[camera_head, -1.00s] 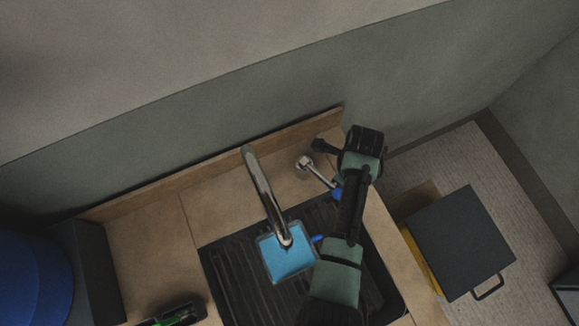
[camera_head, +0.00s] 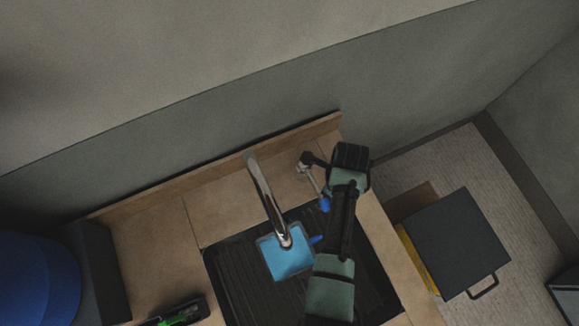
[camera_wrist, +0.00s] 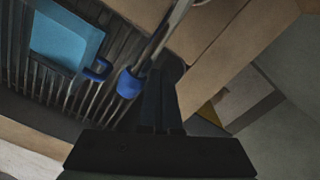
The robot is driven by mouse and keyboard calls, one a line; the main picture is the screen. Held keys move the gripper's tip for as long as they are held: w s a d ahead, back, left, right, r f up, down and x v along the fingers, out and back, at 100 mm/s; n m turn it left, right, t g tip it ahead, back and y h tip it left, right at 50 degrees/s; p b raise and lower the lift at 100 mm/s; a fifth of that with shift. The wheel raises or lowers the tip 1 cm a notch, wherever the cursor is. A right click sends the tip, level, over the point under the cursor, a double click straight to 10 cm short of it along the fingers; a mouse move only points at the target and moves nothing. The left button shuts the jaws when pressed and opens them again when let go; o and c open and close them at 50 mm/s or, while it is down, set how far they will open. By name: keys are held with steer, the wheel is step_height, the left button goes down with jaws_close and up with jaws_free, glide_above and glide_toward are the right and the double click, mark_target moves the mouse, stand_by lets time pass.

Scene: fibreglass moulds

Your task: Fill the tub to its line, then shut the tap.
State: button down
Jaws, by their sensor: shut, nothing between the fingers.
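The tub (camera_head: 287,263) is a small square light-blue container under the end of the chrome tap spout (camera_head: 265,200). It also shows in the wrist view (camera_wrist: 62,40). Its blue surface shows no line that I can make out, and I cannot tell the level or whether water runs. The tap lever (camera_head: 313,184) is a chrome rod with a blue tip (camera_wrist: 130,83), right of the spout. My gripper (camera_wrist: 168,75) is shut and empty, with its dark fingers close on the right of the blue tip. I cannot tell whether they touch it. The head view does not show the fingertips clearly.
The tub stands on a black ribbed drainer (camera_head: 235,285) set in a brown counter (camera_head: 150,250). A low upstand and the wall run behind. A green-and-black item (camera_head: 180,315) lies at the front left. A dark-topped box with a handle (camera_head: 457,240) stands right of the counter.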

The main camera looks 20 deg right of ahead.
step_height(320, 180, up, 8)
steer(key=d+p, duration=0.2)
steer(key=p, duration=0.4)
steer(key=shift+f, duration=0.15)
steer(key=c, duration=1.5)
jaws_free()
steer(key=shift+w, duration=0.1)
steer(key=shift+c, duration=0.2)
